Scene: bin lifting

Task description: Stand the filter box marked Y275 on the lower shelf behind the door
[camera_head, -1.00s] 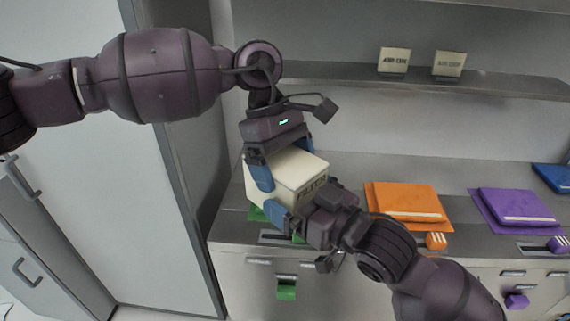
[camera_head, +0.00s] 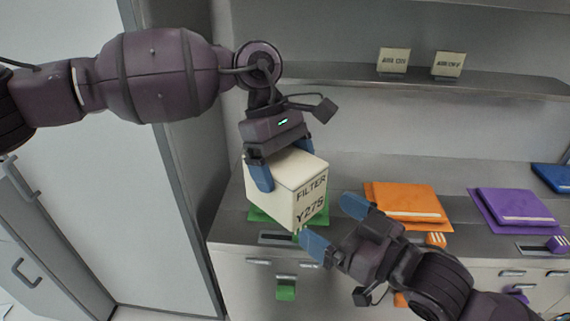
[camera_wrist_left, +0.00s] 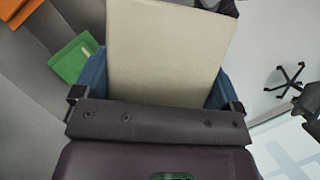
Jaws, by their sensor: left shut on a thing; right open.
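The cream filter box (camera_head: 284,194), marked FILTER Y275, hangs tilted above the counter near a green mat. My left gripper (camera_head: 282,165) is shut on it from above, with blue fingers on either side. The box also fills the upper middle of the left wrist view (camera_wrist_left: 168,50). My right gripper (camera_head: 334,225) is open and empty, just right of and below the box, apart from it. A tall light door (camera_head: 95,190) with a dark frame stands at the left. What lies behind the door is hidden.
The counter (camera_head: 345,175) holds an orange folder (camera_head: 405,203) and a purple folder (camera_head: 517,211). A green mat (camera_head: 259,215) lies under the box. A shelf (camera_head: 470,84) above carries two small signs. Door handles (camera_head: 25,272) stick out at lower left.

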